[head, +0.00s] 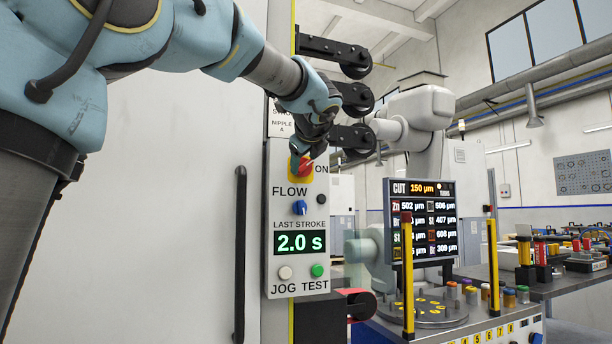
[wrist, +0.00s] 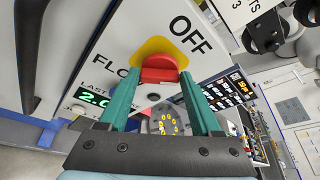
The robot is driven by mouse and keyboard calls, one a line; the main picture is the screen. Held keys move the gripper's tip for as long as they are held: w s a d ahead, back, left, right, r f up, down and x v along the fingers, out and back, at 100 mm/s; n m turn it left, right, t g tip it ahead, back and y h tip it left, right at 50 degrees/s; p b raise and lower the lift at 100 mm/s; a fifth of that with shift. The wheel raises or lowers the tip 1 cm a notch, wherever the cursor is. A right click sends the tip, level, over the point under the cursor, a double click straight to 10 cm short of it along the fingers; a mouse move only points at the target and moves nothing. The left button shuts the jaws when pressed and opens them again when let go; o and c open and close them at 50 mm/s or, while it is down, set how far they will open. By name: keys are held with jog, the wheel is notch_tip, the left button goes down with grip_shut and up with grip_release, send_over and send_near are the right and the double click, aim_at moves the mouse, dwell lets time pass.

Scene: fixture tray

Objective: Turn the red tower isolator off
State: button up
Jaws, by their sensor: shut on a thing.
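The red isolator knob (head: 301,167) sits on a yellow plate (head: 294,178) near the top of the grey control panel (head: 268,215). My gripper (head: 305,150) comes down from the upper left to it in the head view and covers the area above it. In the wrist view, the red knob (wrist: 160,68) lies between my two green fingers (wrist: 159,78), which are shut on it. The word OFF shows beside the plate in the wrist view. ON shows right of the knob in the head view. I cannot tell the knob's exact setting.
Below the knob are a blue FLOW knob (head: 299,208), a display (head: 300,243) reading 2.0 s, and white and green buttons. A black door handle (head: 240,255) stands left. Black rollers (head: 352,138) jut out right of the panel. A readout screen (head: 422,222) stands further right.

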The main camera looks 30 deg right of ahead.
jog(key=n+h+b, duration=0.1)
jog(key=b, duration=0.2)
jog(key=f+n+b, duration=0.1)
jog(key=n+b, duration=0.1)
jog(key=b, duration=0.1)
jog(key=n+t+h+b, duration=0.1)
jog(key=b, duration=0.3)
jog(key=shift+a+f+n+h, duration=0.3)
jog(key=shift+f+n, duration=0.05)
jog(key=shift+n, duration=0.05)
jog(key=n+b, duration=0.2)
jog(key=b, duration=0.2)
jog(key=shift+t+h, duration=0.4)
jog(key=shift+n+b, duration=0.6)
jog(key=shift+b, duration=0.45)
jog(key=shift+r, duration=0.2)
jog(key=o, duration=1.4)
